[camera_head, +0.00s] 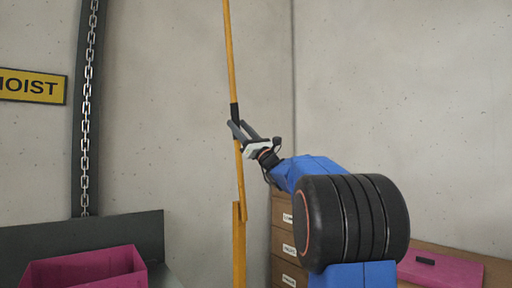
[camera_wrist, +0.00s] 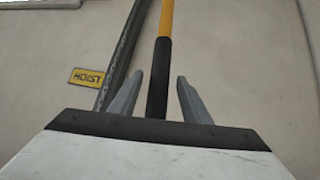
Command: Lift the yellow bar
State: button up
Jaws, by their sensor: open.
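The yellow bar (camera_head: 230,60) is a long, thin pole that stands nearly upright, tilted slightly, with a black grip section partway up. Its lower part runs down by a thicker yellow post (camera_head: 239,250). My gripper (camera_head: 239,129) is at the black grip section in the head view. In the wrist view the yellow bar (camera_wrist: 166,18) and its black section (camera_wrist: 158,80) show between the two grey fingers of my gripper (camera_wrist: 162,92). The fingers are open, with a visible gap on each side of the bar. The bar's top end is out of view.
A chain (camera_head: 87,110) hangs on a dark column at the left, beside a yellow HOIST sign (camera_head: 32,86). A magenta bin (camera_head: 85,270) is at lower left. Brown drawers (camera_head: 284,213) stand behind my arm, and a magenta lid-like object (camera_head: 440,268) lies at lower right.

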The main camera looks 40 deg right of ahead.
jog(key=v, duration=1.4)
jog(key=shift+s+f, duration=0.25)
jog(key=shift+f, duration=0.1)
jog(key=shift+d, duration=0.1)
jog(key=s+a+f+n+g+y, duration=0.15)
jog(key=a+f+n+g, duration=0.3)
jog(key=a, duration=0.45)
jog(key=a+f+n+g+y, duration=0.25)
jog(key=a+f, duration=0.35)
jog(key=a, duration=0.3)
jog(key=s+a+f+n+g+y, duration=0.1)
jog(key=a+f+n+g, duration=0.35)
jog(key=a, duration=0.45)
jog(key=s+a+f+n+g+h, duration=0.25)
jog(key=s+a+f, duration=0.25)
jog(key=f, duration=0.3)
jog(key=s+a+f+n+g+h, duration=0.1)
jog(key=s+a+f+n+g, duration=0.3)
jog(key=f, duration=0.3)
jog(key=s+d+f+n+g+h, duration=0.1)
jog(key=s+d+f+n+h, duration=0.2)
jog(key=s+f+n, duration=0.3)
jog(key=s+d+f+n+g+h, duration=0.1)
jog(key=s+d+f+n+h, duration=0.3)
jog(key=s+f, duration=0.9)
jog(key=n+h, duration=0.2)
jog(key=n, duration=0.1)
jog(key=shift+g, duration=0.3)
